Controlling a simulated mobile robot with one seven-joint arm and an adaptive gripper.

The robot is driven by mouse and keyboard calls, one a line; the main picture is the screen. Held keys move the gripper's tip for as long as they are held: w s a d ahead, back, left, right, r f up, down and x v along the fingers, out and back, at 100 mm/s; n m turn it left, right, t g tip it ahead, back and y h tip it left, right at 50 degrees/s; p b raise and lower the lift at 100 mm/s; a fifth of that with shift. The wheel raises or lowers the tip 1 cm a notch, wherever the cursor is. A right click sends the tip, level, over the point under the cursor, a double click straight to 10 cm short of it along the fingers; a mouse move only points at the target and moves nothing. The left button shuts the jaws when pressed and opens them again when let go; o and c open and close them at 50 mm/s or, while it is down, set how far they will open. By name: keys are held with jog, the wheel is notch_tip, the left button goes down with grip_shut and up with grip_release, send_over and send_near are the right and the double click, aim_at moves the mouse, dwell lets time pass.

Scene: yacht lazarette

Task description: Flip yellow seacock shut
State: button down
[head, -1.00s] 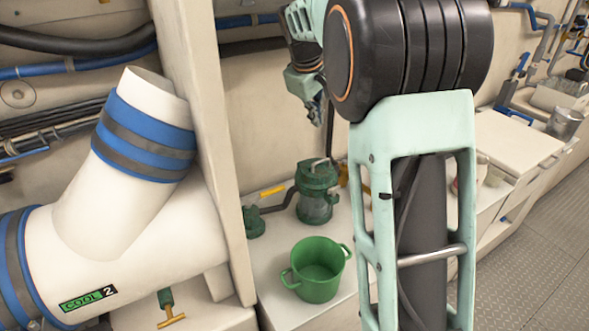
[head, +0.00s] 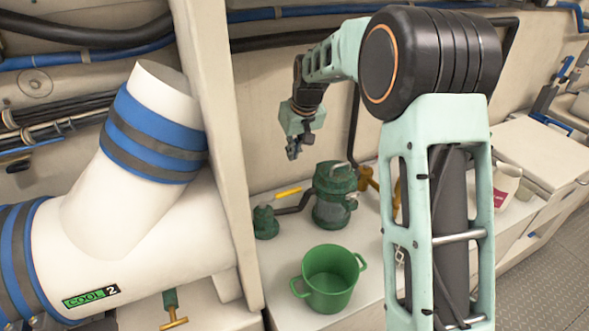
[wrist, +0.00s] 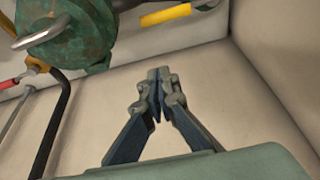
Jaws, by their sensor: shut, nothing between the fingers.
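The yellow seacock lever (head: 288,192) lies nearly level just above the green cone-shaped body (head: 264,222), left of a green strainer pot (head: 334,197) in the head view. In the wrist view a yellow handle (wrist: 165,14) with a grey end shows at the top, right of the green strainer (wrist: 85,28). My gripper (head: 292,153) hangs above and behind the lever, near the back wall, apart from it. In the wrist view my gripper (wrist: 159,75) has its fingertips together and holds nothing. The seacock's body is not clear in the wrist view.
A green bucket (head: 330,278) stands on the counter in front. A white post (head: 215,150) and a large white pipe (head: 120,235) block the left. Brass fittings (head: 365,180) sit beside the strainer.

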aim_at(298, 190)
notch_tip(298, 190, down, 10)
jog(key=shift+s+d+r, duration=0.15)
jog(key=shift+s+r, duration=0.05)
jog(key=shift+s, duration=0.1)
dwell(0.3)
jog(key=shift+s+d+f+m+h+b, duration=0.1)
jog(key=shift+s+d+m+h+b, duration=0.2)
jog(key=shift+s+m+b, duration=0.45)
jog(key=shift+s+d, duration=0.25)
jog(key=shift+s, duration=0.35)
jog(key=v, duration=1.2)
jog(key=shift+d+p, duration=0.1)
jog(key=shift+p, duration=0.2)
